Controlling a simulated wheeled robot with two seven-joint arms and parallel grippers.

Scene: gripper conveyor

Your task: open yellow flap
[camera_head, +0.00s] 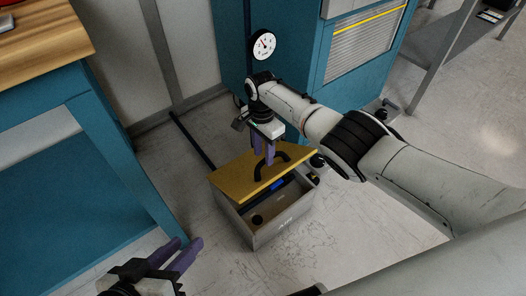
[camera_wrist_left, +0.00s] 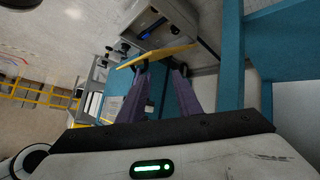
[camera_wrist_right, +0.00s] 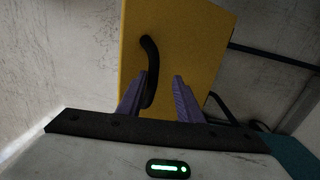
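The yellow flap (camera_head: 238,174) sits tilted over a grey box (camera_head: 285,226), its near edge raised so part of the box's inside shows. A curved black handle (camera_head: 283,155) is on its face. My right gripper (camera_head: 265,158) is at the handle with its fingers apart. In the right wrist view, the handle (camera_wrist_right: 150,58) lies against the left finger, with a clear gap to the right finger; the gripper (camera_wrist_right: 160,92) is not closed on it. My left gripper (camera_head: 187,250) is open and empty, low at the left. The left wrist view shows the flap (camera_wrist_left: 158,53) beyond its fingers.
A blue bench with a wooden top (camera_head: 40,40) stands at the left, close to my left gripper. A blue cabinet (camera_head: 303,70) with a round gauge (camera_head: 264,45) stands behind the box. A blue item (camera_head: 277,185) shows inside the box.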

